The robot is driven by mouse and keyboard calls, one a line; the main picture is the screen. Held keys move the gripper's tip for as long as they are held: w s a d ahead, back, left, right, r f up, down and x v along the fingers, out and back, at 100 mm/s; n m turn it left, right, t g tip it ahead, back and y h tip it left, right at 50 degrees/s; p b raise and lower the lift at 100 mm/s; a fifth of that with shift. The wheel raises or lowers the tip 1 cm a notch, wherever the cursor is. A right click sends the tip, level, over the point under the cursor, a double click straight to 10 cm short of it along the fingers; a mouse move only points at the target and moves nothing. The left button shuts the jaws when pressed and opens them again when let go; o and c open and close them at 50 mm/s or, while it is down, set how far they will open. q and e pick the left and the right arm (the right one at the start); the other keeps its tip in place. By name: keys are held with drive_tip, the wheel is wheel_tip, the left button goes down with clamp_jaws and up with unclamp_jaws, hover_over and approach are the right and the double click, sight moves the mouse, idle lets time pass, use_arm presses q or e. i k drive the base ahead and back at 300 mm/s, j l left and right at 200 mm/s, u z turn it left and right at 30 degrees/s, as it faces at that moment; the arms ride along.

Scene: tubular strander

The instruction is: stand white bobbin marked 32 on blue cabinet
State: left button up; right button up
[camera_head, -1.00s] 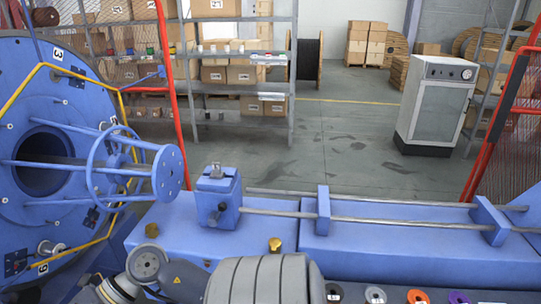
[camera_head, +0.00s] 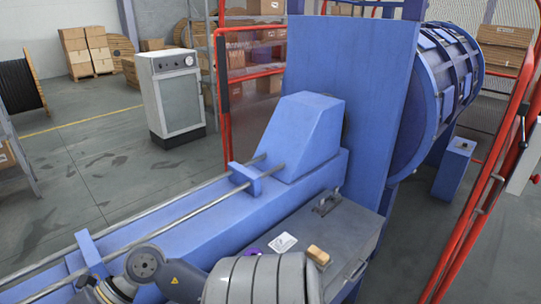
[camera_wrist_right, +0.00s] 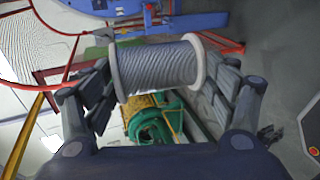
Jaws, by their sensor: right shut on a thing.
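In the right wrist view my right gripper (camera_wrist_right: 158,78) is shut on a bobbin (camera_wrist_right: 157,68) with pale flanges and grey wire wound between them. Its fingers press on the two flanges from either side. No number can be read on the bobbin. A small blue cabinet (camera_head: 455,167) stands on the floor at the right of the head view, beside the blue drum machine. Its top looks mostly bare, with a small dark detail on it.
A blue machine bed (camera_head: 180,225) with rods crosses the foreground. A grey bench (camera_head: 340,226) with small items stands beside it. A tall blue panel (camera_head: 360,95) and red railing (camera_head: 490,190) flank the drum (camera_head: 440,85). Open floor (camera_head: 85,165) lies left, before a white cabinet (camera_head: 180,100).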

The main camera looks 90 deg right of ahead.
sight(348, 225)
drive_tip(key=l+z, duration=0.15)
drive_tip(key=z, duration=0.3)
drive_tip(key=k+l+z, duration=0.1)
drive_tip(key=z, duration=0.35)
drive_tip(key=l+z, duration=0.2)
drive_tip(key=z, duration=0.25)
drive_tip(key=l+z, duration=0.2)
drive_tip(key=z, duration=0.2)
